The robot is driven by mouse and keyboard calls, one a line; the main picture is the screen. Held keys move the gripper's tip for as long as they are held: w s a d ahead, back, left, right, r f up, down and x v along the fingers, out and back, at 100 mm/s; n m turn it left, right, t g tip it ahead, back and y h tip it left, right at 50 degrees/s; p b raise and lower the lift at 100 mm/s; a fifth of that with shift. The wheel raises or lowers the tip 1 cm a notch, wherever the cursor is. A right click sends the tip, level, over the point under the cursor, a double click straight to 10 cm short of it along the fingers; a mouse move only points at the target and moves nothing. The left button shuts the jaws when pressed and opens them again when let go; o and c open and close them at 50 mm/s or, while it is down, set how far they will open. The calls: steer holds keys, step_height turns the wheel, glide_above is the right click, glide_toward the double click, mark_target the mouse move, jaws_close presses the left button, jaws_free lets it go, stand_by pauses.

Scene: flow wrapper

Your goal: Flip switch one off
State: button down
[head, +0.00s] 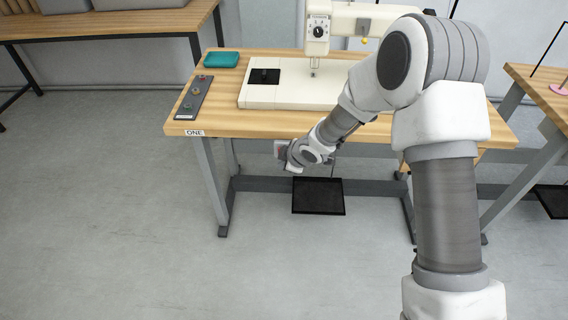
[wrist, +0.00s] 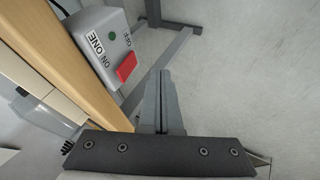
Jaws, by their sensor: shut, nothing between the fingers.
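Switch one is a grey box (wrist: 95,30) under the table edge, marked ONE, ON and OFF. It has a raised red button (wrist: 127,66) and a round green button (wrist: 111,13). In the head view, only a small part of the box (head: 280,146) shows behind my gripper (head: 285,157), below the front edge of the table marked ONE. In the wrist view, my gripper (wrist: 163,74) is shut and empty. Its fingertips are just right of the red button, with a small gap in the picture; I cannot tell the depth.
The wooden table (head: 235,123) holds a sewing machine (head: 285,90), a teal tray (head: 221,59) and a dark panel with buttons (head: 194,98). A black pedal (head: 318,196) is below, between the grey legs. The floor to the left is clear.

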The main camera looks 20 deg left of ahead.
steer(key=s+d+r+p, duration=0.2)
steer(key=s+d+r, duration=0.3)
steer(key=s+r, duration=0.1)
steer(key=shift+r, duration=0.3)
steer(key=shift+s+d, duration=0.1)
steer(key=s+d+r+m+t+h, duration=0.25)
steer(key=d+r+m+h, duration=0.55)
steer(key=d+r, duration=1.1)
steer(key=s+d+r+m+g+y, duration=0.1)
steer(key=s+d+r+m, duration=0.1)
steer(key=s+d+m, duration=0.3)
steer(key=s+r+m, duration=0.2)
steer(key=s, duration=0.5)
steer(key=s+d+r+m+g+y, duration=0.1)
steer(key=s+d+r+m, duration=0.1)
steer(key=s+d+m, duration=0.3)
step_height(320, 180, up, 15)
steer(key=s+a+p, duration=0.2)
steer(key=p, duration=1.3)
steer(key=shift+f, duration=0.15)
